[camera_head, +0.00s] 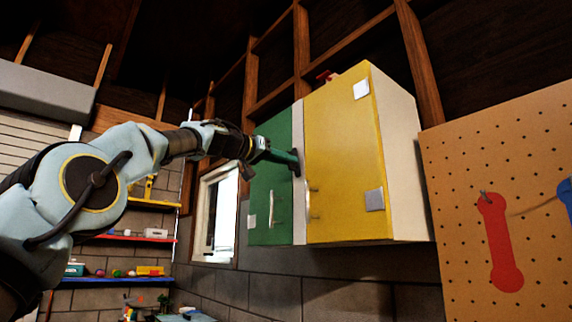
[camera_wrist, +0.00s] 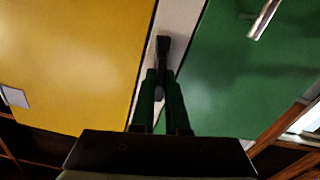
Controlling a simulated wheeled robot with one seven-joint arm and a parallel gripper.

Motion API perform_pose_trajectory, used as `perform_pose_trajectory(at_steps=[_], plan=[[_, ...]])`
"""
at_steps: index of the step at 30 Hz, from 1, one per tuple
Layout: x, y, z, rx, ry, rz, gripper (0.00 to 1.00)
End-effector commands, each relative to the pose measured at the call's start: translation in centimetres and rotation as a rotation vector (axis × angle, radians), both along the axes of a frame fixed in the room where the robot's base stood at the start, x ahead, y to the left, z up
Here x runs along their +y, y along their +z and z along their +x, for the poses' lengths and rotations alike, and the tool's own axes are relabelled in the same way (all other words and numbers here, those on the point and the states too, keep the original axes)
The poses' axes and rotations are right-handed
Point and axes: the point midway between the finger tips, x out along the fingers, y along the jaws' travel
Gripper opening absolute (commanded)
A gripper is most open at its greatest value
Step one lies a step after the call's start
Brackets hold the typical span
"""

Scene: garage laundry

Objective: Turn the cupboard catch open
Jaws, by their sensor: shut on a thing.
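The wall cupboard has a yellow door (camera_head: 345,150) and a green door (camera_head: 268,185), with a pale strip (camera_head: 299,210) between them. Both doors look closed. The dark catch (camera_wrist: 163,46) sits on the pale strip in the wrist view, lying roughly along the strip there. My gripper (camera_head: 291,158) reaches the strip from the left, in front of the green door's upper part. In the wrist view my gripper (camera_wrist: 161,80) is shut on the catch's near end. The fingers hide part of the catch, and its pivot is hard to make out.
Metal handles sit low on the green door (camera_head: 278,210) and the yellow door (camera_head: 309,203). A pegboard (camera_head: 505,150) with a red tool (camera_head: 498,240) is at the right. A window (camera_head: 216,215) and shelves (camera_head: 150,204) are at the left. Space below the cupboard is clear.

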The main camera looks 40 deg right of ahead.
Motion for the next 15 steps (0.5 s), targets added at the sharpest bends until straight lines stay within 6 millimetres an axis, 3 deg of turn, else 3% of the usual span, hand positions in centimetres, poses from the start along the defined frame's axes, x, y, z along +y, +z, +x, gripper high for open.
perform_pose_trajectory(at_steps=[15], plan=[[-0.07, -0.21, 0.03, -0.211, -0.001, -0.008, 0.00]])
